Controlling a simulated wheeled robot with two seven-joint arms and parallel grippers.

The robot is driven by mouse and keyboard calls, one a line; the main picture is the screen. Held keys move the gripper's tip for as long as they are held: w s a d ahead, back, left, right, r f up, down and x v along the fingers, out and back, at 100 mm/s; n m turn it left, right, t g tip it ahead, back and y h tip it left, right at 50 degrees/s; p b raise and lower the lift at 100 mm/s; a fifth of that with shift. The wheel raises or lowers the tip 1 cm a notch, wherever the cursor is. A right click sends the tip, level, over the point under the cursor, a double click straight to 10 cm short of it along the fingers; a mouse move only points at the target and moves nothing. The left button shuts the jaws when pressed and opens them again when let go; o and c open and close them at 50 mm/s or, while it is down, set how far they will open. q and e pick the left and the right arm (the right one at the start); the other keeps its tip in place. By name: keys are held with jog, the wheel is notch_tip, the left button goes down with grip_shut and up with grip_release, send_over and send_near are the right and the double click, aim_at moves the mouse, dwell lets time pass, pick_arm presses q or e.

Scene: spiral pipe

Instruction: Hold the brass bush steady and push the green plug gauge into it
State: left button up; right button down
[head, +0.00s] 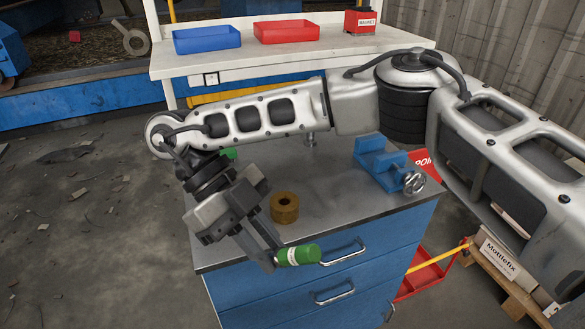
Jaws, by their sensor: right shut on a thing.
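The brass bush (285,207) stands upright on the grey bench top, its round hole facing up. The green plug gauge (299,255) has a white label band and lies roughly level in the jaws of my right gripper (272,258). The gripper is shut on it at the gauge's left end, over the bench's front edge. The gauge is nearer to me than the bush and apart from it. My left gripper is not in view, and nothing holds the bush.
A blue vise (384,162) sits at the bench top's right side. Another green item (229,153) shows partly behind my right arm. Blue (207,38) and red (286,31) trays stand on the back shelf.

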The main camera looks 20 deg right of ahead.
jog(key=m+g+y, duration=0.1)
jog(key=w+m+g+y, duration=0.1)
jog(key=m, duration=0.1)
jog(key=m+y, duration=0.1)
jog(key=m, duration=0.1)
jog(key=shift+w+r+g+y, duration=0.15)
jog(key=shift+r+g+y, duration=0.15)
jog(key=shift+r+g, duration=0.1)
jog(key=w+d+m+t+y, duration=0.3)
jog(key=w+m+t+y, duration=0.2)
jog(key=m+t, duration=0.2)
jog(key=w+d+f+m+t+y+p, duration=0.1)
jog(key=w+d+m+t+y, duration=0.2)
jog(key=m, duration=0.9)
jog(key=w+d+f+m+t+y, duration=0.1)
jog(key=w+d+m+t+y, duration=0.2)
jog(key=w+m+t+y, duration=0.4)
jog(key=shift+w+f+m+t+y, duration=0.15)
jog(key=shift+m+t+y, duration=0.2)
jog(key=shift+m+t, duration=0.5)
jog(key=shift+w+m+t+y, duration=0.1)
jog(key=shift+m+t+y, duration=0.3)
jog(key=shift+t, duration=0.75)
jog(key=shift+w+d+f+t+h, duration=0.2)
jog(key=shift+w+d+t+h, duration=0.1)
jog(key=shift+d, duration=0.1)
jog(key=shift+d+p, duration=0.1)
jog(key=shift+p, duration=0.25)
